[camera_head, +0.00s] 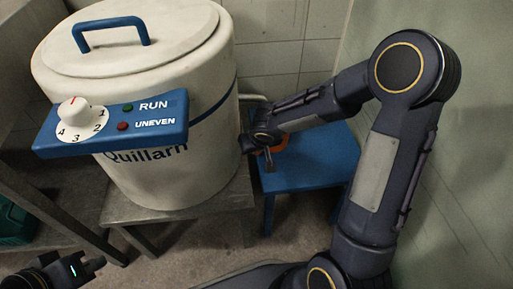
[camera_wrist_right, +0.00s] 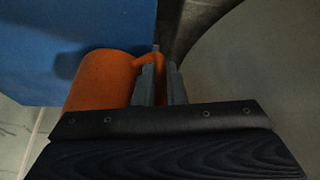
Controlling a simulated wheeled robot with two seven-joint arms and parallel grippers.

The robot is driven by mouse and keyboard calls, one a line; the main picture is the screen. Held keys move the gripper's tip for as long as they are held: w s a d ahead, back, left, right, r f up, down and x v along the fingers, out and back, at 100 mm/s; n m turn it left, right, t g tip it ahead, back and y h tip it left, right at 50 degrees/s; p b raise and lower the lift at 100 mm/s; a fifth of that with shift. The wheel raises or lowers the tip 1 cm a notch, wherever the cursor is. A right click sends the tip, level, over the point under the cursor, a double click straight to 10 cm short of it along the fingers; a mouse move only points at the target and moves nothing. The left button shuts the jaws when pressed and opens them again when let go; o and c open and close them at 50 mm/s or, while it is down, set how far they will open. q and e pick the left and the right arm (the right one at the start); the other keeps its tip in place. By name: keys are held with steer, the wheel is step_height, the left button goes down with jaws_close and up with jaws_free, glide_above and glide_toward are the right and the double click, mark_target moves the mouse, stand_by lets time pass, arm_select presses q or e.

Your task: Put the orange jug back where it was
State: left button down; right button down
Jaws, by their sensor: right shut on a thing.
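The orange jug (camera_wrist_right: 100,78) shows in the right wrist view, next to the blue stool top. My right gripper (camera_wrist_right: 160,84) is shut on the jug's handle. In the head view my right arm reaches over the blue stool (camera_head: 310,165), and the right gripper (camera_head: 266,150) hides most of the jug (camera_head: 281,143). I cannot tell whether the jug touches the stool top. My left gripper (camera_head: 92,268) is at the bottom left of the head view, away from the jug; its fingers are too unclear to judge.
A large cream vat (camera_head: 190,150) with a blue-handled lid stands left of the stool on a grey stand (camera_head: 175,212). Its blue control panel (camera_head: 165,117) has a dial and RUN and UNEVEN lamps. A green crate (camera_head: 14,225) sits at the far left. A tiled wall is behind.

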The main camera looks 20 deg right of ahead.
steer(key=shift+f, duration=0.15)
steer(key=shift+f, duration=0.15)
steer(key=c, duration=1.5)
jaws_free()
